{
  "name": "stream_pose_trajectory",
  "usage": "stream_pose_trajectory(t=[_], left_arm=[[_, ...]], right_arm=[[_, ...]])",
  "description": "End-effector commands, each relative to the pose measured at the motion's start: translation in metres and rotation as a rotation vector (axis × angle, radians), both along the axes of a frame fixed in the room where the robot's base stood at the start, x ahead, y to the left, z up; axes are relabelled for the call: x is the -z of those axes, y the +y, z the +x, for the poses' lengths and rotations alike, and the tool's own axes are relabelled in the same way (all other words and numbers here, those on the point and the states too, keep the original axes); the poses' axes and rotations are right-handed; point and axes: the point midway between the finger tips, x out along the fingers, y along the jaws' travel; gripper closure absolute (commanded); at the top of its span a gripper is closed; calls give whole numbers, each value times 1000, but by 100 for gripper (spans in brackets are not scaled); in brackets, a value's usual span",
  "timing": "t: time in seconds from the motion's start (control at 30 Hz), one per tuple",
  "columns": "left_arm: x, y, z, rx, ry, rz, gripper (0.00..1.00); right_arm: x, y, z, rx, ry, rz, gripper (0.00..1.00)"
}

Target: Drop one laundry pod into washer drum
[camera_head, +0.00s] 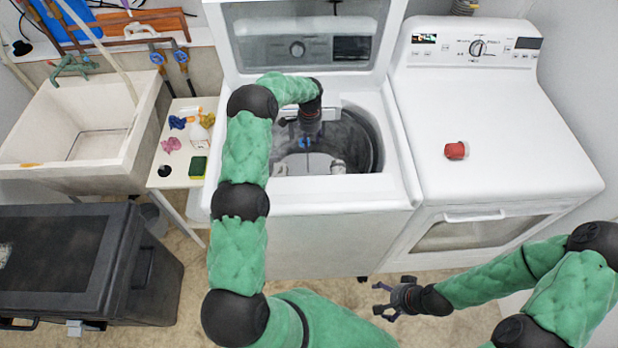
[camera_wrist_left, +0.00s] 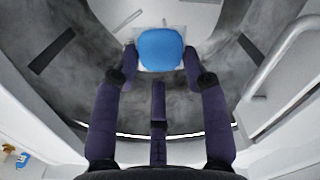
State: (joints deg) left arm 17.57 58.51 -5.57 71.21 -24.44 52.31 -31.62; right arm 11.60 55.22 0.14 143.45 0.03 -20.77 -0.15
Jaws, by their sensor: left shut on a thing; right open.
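The washer (camera_head: 300,205) has its lid up and its drum (camera_head: 362,143) open. My left gripper (camera_head: 306,138) reaches down into the drum opening. It is shut on a blue laundry pod (camera_head: 304,143), of which only a little shows in the head view. In the left wrist view the blue pod (camera_wrist_left: 160,48) sits between the fingertips of my left gripper (camera_wrist_left: 160,60), above the drum floor. My right gripper (camera_head: 388,299) is open and empty, low in front of the dryer.
A red object (camera_head: 456,151) lies on the dryer (camera_head: 510,130). A sink (camera_head: 50,120) stands left.

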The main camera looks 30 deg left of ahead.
Motion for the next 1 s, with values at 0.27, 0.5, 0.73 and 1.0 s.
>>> stream_pose_trajectory(t=[0.27,0.5,0.73,1.0], left_arm=[[24,1,0,-1,0,1,75],[25,1,0,-1,-1,0,75],[25,0,0,-1,-1,0,28],[24,0,0,-1,-1,0,28]], right_arm=[[10,0,0,0,0,0,11],[10,0,0,0,-1,0,11],[10,0,0,0,-1,0,11],[10,0,0,0,-1,0,11]])
